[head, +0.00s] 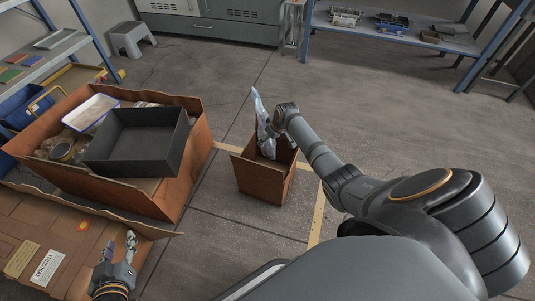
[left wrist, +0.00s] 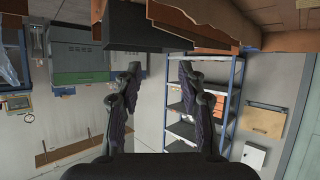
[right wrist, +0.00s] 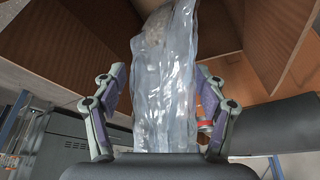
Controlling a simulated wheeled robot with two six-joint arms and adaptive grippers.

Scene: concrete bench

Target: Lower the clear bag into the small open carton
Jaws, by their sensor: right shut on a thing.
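The small open carton (head: 262,181) stands on the floor in the middle of the head view, its top open. The clear bag (head: 258,108) is a crinkled, see-through upright shape at its opening. Its lower part is at or inside the mouth, and its upper part rises above the rim. My right gripper (head: 267,133) is shut on the bag just above the carton. In the right wrist view the bag (right wrist: 165,85) stands between the two fingers, with brown carton walls beyond. My left gripper (head: 121,243) is open and empty, also in the left wrist view (left wrist: 157,75).
A large carton (head: 192,160) at the left holds a black bin (head: 138,148), a white tray (head: 90,113) and other items. Its flap (head: 60,235) spreads toward my left gripper. Shelves stand at the back right. Floor around the small carton is mostly clear.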

